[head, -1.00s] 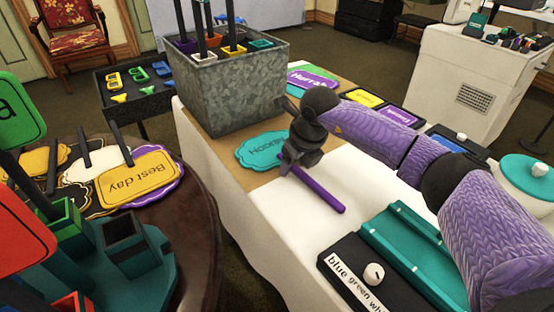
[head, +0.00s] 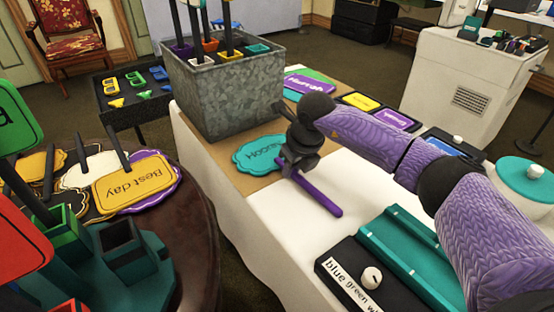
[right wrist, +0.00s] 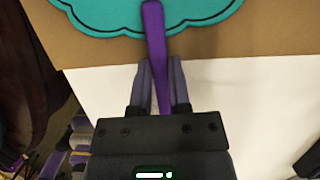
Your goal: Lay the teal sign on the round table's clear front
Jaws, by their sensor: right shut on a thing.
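My right gripper (head: 294,168) is at the stick near the sign's plate. In the right wrist view the teal plate (right wrist: 110,14) is ahead and the stick (right wrist: 154,35) runs between the fingers (right wrist: 160,66), which are shut on it. The round table (head: 203,235) is dark wood at the left. My left gripper is not in view.
The round table carries a yellow "Best day" sign (head: 135,187), other signs and a teal stand (head: 135,250). A grey metal bin (head: 222,98) stands behind the teal sign. A teal tray (head: 405,255) and black labelled box (head: 350,285) lie near my right arm.

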